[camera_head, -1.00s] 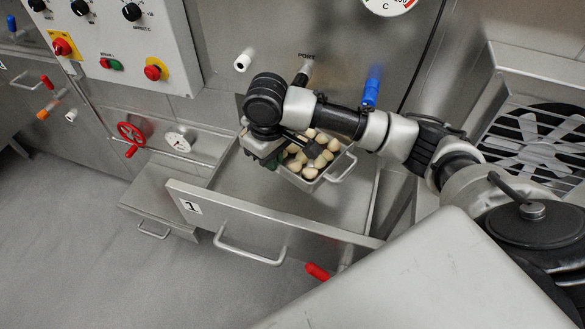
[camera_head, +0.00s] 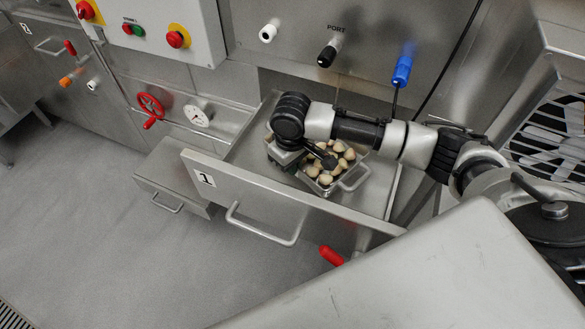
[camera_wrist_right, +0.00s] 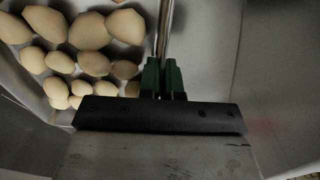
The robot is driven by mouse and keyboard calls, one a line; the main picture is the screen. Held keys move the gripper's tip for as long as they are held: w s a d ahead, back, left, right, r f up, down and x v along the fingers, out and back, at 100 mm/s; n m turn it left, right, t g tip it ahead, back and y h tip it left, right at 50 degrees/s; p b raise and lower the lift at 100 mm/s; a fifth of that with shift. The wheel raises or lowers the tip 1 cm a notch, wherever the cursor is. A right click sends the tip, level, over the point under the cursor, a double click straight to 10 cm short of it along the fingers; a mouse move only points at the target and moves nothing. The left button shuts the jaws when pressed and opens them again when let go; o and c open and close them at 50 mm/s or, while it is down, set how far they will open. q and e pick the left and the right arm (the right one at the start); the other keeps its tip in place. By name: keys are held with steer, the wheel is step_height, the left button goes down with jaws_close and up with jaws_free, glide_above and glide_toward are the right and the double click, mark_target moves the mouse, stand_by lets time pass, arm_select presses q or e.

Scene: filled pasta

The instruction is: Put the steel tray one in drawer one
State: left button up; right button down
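Steel tray one (camera_head: 323,191) is a small metal tray filled with round, pale pasta pieces, with a bar handle on its right. It is within the open drawer one (camera_head: 270,192), behind the front panel labelled 1. I cannot tell whether its base touches the drawer floor. My right gripper (camera_head: 286,161) is at the tray's left end, pointing down. In the right wrist view its green fingertips (camera_wrist_right: 163,80) are closed together on a thin steel bar, the tray's handle (camera_wrist_right: 165,35), beside the pasta. My left gripper is not in view.
Behind the drawer, the steel wall carries a black port handle (camera_head: 327,56), a blue handle (camera_head: 402,68), a red valve wheel (camera_head: 151,105) and a gauge (camera_head: 198,116). A red handle (camera_head: 331,256) is below the drawer front. A fan grille (camera_head: 555,135) is at right.

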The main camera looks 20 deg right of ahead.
step_height(320, 180, down, 2)
steer(key=shift+f, duration=0.1)
steer(key=c, duration=1.8)
jaws_free()
steer(key=shift+f, duration=0.1)
steer(key=o, duration=0.5)
step_height(320, 180, up, 12)
steer(key=shift+r, duration=0.15)
